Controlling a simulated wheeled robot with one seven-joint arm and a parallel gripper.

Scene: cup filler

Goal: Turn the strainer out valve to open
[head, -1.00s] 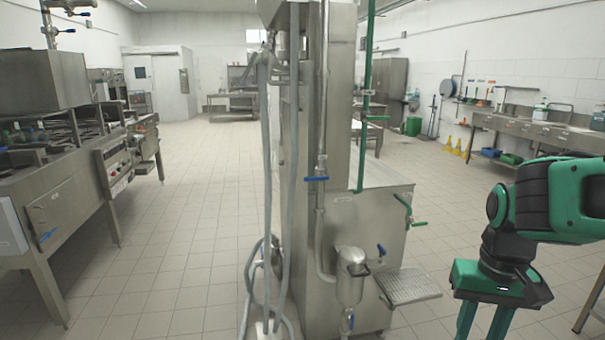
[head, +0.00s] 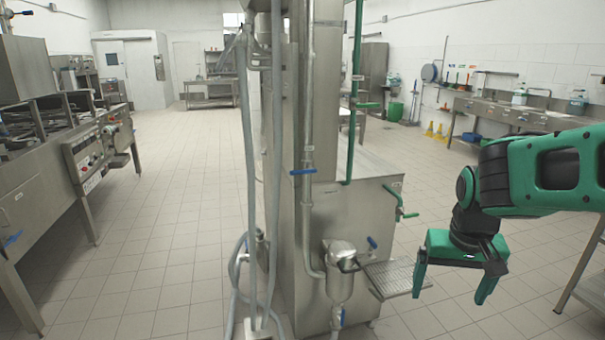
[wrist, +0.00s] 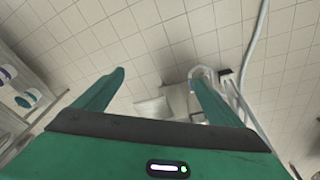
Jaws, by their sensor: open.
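The steel strainer canister (head: 340,284) hangs low on the front of the steel filler machine (head: 322,215). Blue handles show on the vertical pipe above it (head: 303,172), on the machine face right of it (head: 372,243), and on a valve below it (head: 343,317). Their labels are too small to read, so I cannot tell which is the strainer out valve. My green gripper (head: 450,298) is open and empty, right of the strainer and apart from all the handles. In the wrist view my open fingers (wrist: 158,78) point over the floor, with grey hose and steel parts beyond.
A perforated step or tray (head: 398,278) juts from the machine's right side, between strainer and gripper. Grey hoses (head: 246,270) hang at the machine's left. Tiled floor is free at left (head: 170,260). A steel table edge stands far right.

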